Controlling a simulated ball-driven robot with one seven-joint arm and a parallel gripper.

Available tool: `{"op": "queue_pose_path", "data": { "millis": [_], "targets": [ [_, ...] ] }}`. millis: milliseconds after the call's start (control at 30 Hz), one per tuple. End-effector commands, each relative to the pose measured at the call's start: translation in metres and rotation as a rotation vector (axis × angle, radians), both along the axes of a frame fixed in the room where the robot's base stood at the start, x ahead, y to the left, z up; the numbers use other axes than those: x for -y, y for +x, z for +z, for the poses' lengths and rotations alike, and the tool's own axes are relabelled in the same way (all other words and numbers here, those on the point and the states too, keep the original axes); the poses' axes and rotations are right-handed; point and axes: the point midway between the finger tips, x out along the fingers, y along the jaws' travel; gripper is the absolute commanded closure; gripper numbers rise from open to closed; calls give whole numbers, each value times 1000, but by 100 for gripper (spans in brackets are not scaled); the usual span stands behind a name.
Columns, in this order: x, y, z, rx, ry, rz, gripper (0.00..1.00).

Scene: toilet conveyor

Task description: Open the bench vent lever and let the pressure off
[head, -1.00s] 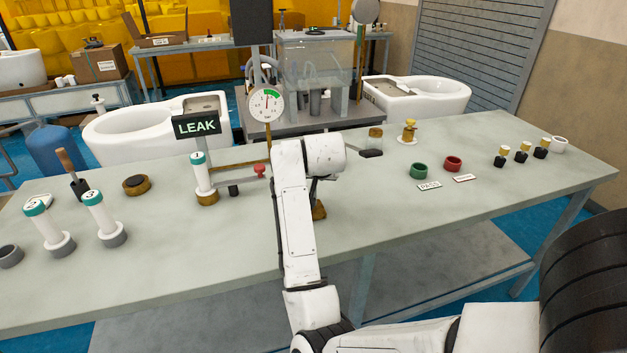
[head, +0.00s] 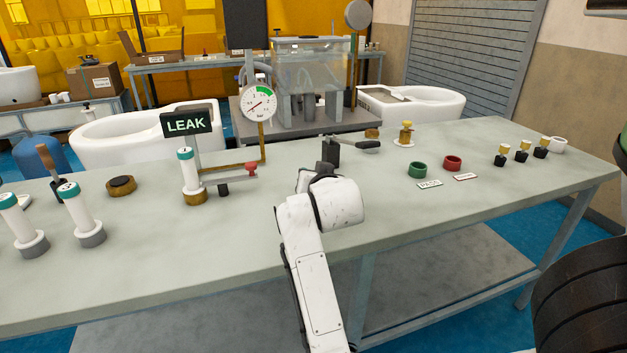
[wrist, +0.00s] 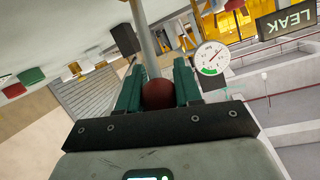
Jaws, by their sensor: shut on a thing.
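In the wrist view my gripper (wrist: 158,92) has its green fingers on both sides of a dark red ball knob (wrist: 158,95). The knob sits on a grey rod, and I take these for the vent lever. In the head view my arm hides the knob and fingertips. The gauge also shows upside down in the wrist view (wrist: 210,57). The LEAK sign (head: 187,122) stands left of it.
A white test cartridge (head: 189,172) stands in a brass base beside a red knob (head: 251,168). A black block with a handle (head: 331,152) is just beyond my arm.

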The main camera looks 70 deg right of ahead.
Motion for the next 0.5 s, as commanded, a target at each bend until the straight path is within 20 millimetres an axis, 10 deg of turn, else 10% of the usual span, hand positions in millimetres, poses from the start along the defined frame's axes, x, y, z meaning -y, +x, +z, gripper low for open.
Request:
{"op": "queue_pose_path", "data": {
  "millis": [267,300,500],
  "targets": [
    [0,-1,-1,-4,-1,-2,100],
    [0,-1,-1,-4,-1,-3,65],
    [0,-1,-1,-4,1,-2,46]
  ]
}}
